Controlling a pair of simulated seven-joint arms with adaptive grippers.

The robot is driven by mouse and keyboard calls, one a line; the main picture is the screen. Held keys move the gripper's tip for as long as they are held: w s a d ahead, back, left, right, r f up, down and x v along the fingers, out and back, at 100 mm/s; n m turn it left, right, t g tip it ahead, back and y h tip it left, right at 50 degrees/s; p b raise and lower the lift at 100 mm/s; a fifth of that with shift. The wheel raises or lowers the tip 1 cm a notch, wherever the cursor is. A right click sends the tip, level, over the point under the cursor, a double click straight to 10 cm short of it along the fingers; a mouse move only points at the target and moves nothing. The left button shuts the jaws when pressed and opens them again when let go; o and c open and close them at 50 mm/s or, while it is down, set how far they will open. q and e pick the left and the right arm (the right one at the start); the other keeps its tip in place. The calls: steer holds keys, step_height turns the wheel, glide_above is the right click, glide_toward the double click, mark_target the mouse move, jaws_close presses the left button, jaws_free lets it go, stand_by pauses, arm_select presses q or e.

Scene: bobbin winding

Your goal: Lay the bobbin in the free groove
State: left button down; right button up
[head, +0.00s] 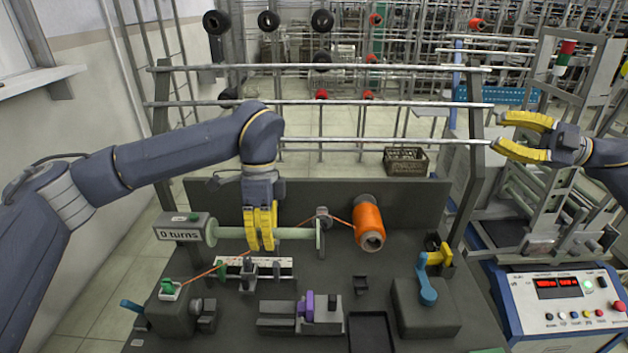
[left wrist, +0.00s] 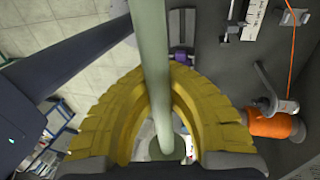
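The pale green bobbin (head: 288,233), a long tube with a flange at each end, lies crosswise over the bench. Its left flange is beside the grey "0 turns" box (head: 184,228). My left gripper (head: 261,246) points down with its yellow fingers on both sides of the tube near its middle. The left wrist view shows the bobbin tube (left wrist: 153,60) pinched between the fingertips (left wrist: 158,85). My right gripper (head: 501,134) is open and empty, far right above the bench. I cannot make out a free groove clearly.
An orange thread spool (head: 368,224) stands behind right, its thread running to a clip (head: 170,289) at front left. A white scale strip (head: 284,263), a purple piece (head: 309,306), a blue lever (head: 426,290) and a dark tray (head: 371,318) occupy the bench (head: 385,276).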

steer(key=a+f+n+g, duration=0.2)
steer(key=a+n+g, duration=0.3)
steer(key=a, duration=0.8)
steer(key=n+g+h, duration=0.5)
steer(key=n+h, duration=0.2)
steer(key=h, duration=0.7)
glide_above(314, 230)
steer(key=shift+w+d+f, duration=0.2)
steer(key=shift+d+f, duration=0.05)
steer(key=shift+f, duration=0.25)
steer(key=shift+w+d+f, duration=0.2)
steer(key=shift+f, duration=0.25)
steer(key=f+h, duration=0.1)
steer(key=f, duration=0.3)
steer(key=f+t+h, duration=0.1)
steer(key=f, duration=0.3)
steer(key=a+f+h, duration=0.1)
steer(key=f, duration=0.3)
steer(key=shift+s+t, duration=0.4)
